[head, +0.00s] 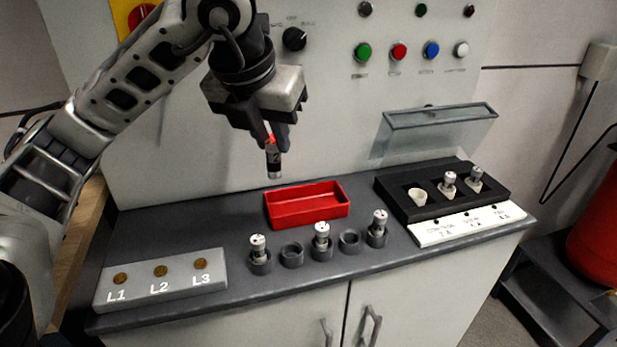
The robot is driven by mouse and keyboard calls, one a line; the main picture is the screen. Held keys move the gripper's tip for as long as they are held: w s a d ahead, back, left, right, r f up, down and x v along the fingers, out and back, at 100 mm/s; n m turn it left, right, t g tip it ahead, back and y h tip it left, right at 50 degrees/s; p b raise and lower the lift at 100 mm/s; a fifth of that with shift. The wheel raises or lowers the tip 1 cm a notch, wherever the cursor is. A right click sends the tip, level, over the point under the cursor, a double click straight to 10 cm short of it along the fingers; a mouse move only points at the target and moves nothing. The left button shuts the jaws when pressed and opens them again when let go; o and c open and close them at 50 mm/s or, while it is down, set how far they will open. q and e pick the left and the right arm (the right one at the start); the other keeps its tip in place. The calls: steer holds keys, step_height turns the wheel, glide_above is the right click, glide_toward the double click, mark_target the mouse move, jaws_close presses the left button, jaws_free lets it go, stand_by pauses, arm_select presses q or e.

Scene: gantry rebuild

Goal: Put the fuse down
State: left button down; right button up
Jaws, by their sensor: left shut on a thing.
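My left gripper (277,136) is shut on a fuse (274,160), a small dark cylinder with a metal lower end and a "2" on it. The fuse hangs upright in the air, just above and behind the left end of the red tray (308,216), not touching it. The tray looks empty. A row of round dark holders stands in front of the tray. Three hold white-topped fuses (258,247), (321,236), (378,228), and two holders (292,254), (349,242) are empty. My right gripper is not in view.
A black fuse block (395,201) with a labelled front and raised clear cover (440,116) stands at right. A grey block (160,283) marked L1, L2, L3 is at front left. The panel with buttons and a knob (294,39) rises behind the counter.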

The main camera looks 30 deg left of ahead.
arm_select(q)
steer(key=w+f, duration=0.2)
steer(key=f, duration=0.1)
steer(key=w+f+p, duration=0.1)
steer(key=w+f, duration=0.2)
steer(key=f, duration=0.1)
steer(key=w+f, duration=0.3)
steer(key=shift+w+a+f+p, duration=0.1)
steer(key=shift+w+f+p, duration=0.05)
steer(key=shift+w+p, duration=0.15)
steer(key=shift+f, duration=0.15)
steer(key=shift+f+b, duration=0.25)
steer(key=shift+b, duration=0.05)
steer(key=shift+f+b, duration=0.4)
steer(key=shift+b, duration=0.05)
steer(key=c, duration=1.3)
jaws_free()
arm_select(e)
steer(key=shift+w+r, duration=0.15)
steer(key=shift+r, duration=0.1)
